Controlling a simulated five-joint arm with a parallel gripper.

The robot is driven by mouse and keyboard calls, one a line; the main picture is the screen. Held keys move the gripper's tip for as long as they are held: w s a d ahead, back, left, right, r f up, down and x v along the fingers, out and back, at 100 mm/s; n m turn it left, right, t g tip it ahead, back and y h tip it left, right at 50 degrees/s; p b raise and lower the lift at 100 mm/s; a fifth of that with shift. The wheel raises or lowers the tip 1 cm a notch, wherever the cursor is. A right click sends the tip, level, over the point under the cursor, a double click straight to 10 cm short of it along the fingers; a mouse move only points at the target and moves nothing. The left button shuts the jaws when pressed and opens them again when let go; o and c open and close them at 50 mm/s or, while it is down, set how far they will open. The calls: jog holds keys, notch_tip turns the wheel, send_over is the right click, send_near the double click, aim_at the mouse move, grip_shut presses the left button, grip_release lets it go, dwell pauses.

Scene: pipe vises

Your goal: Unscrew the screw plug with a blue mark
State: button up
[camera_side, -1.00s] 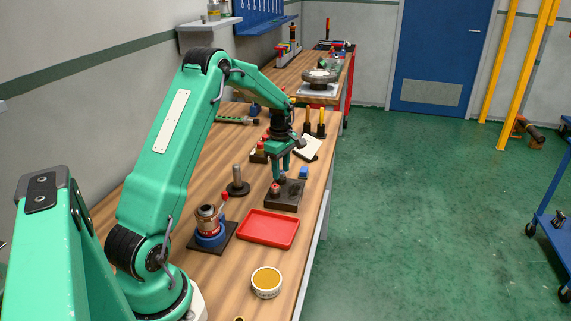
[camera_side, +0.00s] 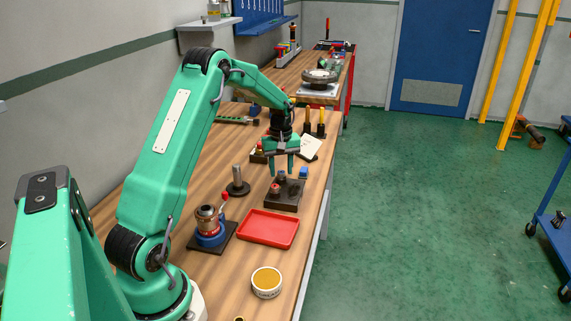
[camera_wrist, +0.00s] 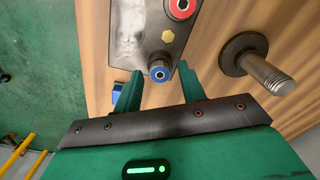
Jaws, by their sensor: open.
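In the wrist view, the blue-marked screw plug (camera_wrist: 159,72) is a round dark plug with a blue ring and a small centre socket. It sits at the near end of a dark metal block (camera_wrist: 135,35); the block (camera_side: 285,207) also shows in the side view. My gripper (camera_side: 281,175) is open above the block's far end. In the wrist view the blue-marked plug lies between the fingers of my gripper (camera_wrist: 158,85), with a gap on either side. I cannot tell the height of the fingertips over it.
A red-marked plug (camera_wrist: 181,7) and a brass hex head (camera_wrist: 168,36) are on the same block. A threaded post on a round base (camera_side: 237,183) stands to the left. A blue cube (camera_side: 304,173) is close behind the block. A red tray (camera_side: 268,229) lies in front.

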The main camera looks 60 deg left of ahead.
jog(key=m, duration=0.5)
jog(key=shift+m, duration=0.4)
grip_shut()
jog(key=n, duration=0.3)
jog(key=shift+n, duration=0.4)
jog(key=n, duration=0.3)
jog(key=shift+n, duration=0.3)
jog(key=n, duration=0.7)
